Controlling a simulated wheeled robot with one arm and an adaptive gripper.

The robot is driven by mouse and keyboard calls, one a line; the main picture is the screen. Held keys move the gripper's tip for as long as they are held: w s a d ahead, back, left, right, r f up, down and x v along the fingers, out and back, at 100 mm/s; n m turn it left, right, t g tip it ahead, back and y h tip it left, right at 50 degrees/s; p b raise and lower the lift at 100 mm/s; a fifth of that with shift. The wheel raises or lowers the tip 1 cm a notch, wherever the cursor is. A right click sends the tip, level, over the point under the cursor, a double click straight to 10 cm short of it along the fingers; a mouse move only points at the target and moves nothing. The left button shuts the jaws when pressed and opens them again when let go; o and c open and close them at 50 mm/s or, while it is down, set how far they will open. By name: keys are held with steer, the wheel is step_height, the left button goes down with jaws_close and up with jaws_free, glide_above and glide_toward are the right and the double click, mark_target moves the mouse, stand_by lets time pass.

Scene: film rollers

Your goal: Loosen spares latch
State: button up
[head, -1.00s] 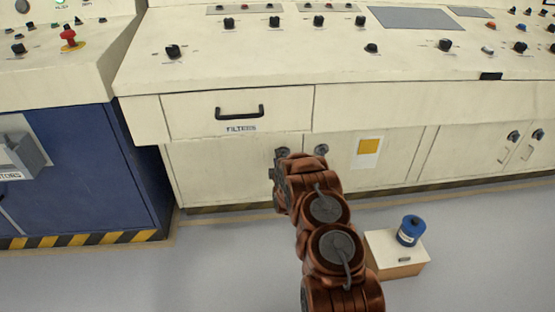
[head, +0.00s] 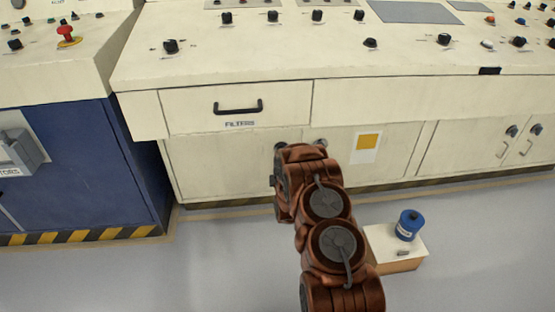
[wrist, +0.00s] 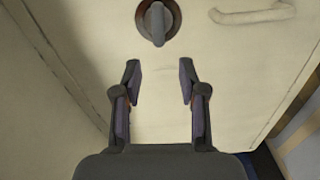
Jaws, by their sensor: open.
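A round latch knob (wrist: 157,22) with a dark grey turn grip in a brown ring sits on a cream cabinet door in the wrist view. My gripper (wrist: 158,80) is open and empty. Its two fingertips lie just below the knob in the picture, apart from it. In the head view, two knobs show on the lower cabinet, a left one (head: 280,147) and a right one (head: 320,142), both partly covered by my arm. My arm hides most of the gripper there. No label for spares is readable.
A pale bar handle (wrist: 255,12) is right of the knob in the wrist view. Above the lower doors is a filters drawer (head: 290,105) with a black handle. A blue canister (head: 409,224) stands on a small box (head: 398,263) on the floor, right of my arm.

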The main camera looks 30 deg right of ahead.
steer(key=shift+v, duration=2.65)
